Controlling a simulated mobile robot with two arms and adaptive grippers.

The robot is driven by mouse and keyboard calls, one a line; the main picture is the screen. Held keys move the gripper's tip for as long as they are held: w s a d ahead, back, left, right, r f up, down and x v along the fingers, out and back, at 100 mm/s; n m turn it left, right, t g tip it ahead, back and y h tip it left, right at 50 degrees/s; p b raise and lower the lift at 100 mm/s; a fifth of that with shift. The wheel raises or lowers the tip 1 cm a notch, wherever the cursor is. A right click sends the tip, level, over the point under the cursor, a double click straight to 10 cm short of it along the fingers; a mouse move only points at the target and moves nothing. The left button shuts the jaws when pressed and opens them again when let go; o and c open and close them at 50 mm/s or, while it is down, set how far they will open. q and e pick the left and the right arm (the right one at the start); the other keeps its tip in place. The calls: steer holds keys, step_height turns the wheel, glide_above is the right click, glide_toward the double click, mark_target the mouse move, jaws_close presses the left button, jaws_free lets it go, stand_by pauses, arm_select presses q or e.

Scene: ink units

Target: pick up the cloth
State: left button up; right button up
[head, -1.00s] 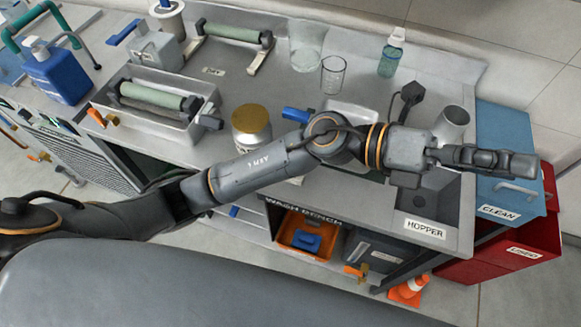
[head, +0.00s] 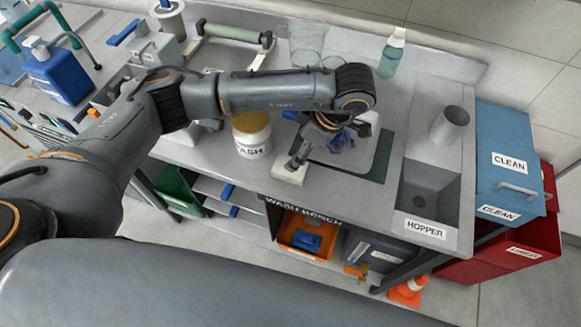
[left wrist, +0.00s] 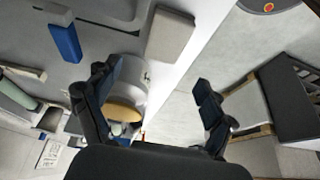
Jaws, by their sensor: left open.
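No cloth can be made out for certain. A pale flat block (head: 290,173), possibly a folded cloth, lies at the bench's front edge; it also shows in the left wrist view (left wrist: 171,35). My left gripper (head: 318,152) is open over the front of the bench, close to the block and a grey tray. In the left wrist view my left gripper (left wrist: 157,85) has its fingers wide apart, with nothing held between them. The block appears beyond the fingertips there. My right gripper is not in view.
A gold-lidded wash tub (head: 252,146) stands just left of the gripper. A dark green mat (head: 382,158) lies under the tray's right side. The hopper sink (head: 428,190) is to the right, with blue clean bins (head: 507,130) beyond it. A spray bottle (head: 390,58) stands behind.

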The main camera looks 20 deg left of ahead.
mark_target(285, 163)
arm_select(q)
steer(key=x, duration=0.3)
steer(key=shift+f, duration=0.2)
steer(key=shift+s+a+f+p, duration=0.2)
steer(key=shift+a+f+p, duration=0.1)
steer(key=shift+f, duration=0.2)
steer(key=p+x, duration=0.1)
steer(key=x, duration=0.2)
steer(key=shift+s+f, duration=0.1)
steer(key=shift+f, duration=0.2)
steer(key=shift+a+f, duration=0.15)
steer(key=shift+f, duration=0.2)
steer(key=c, duration=1.1)
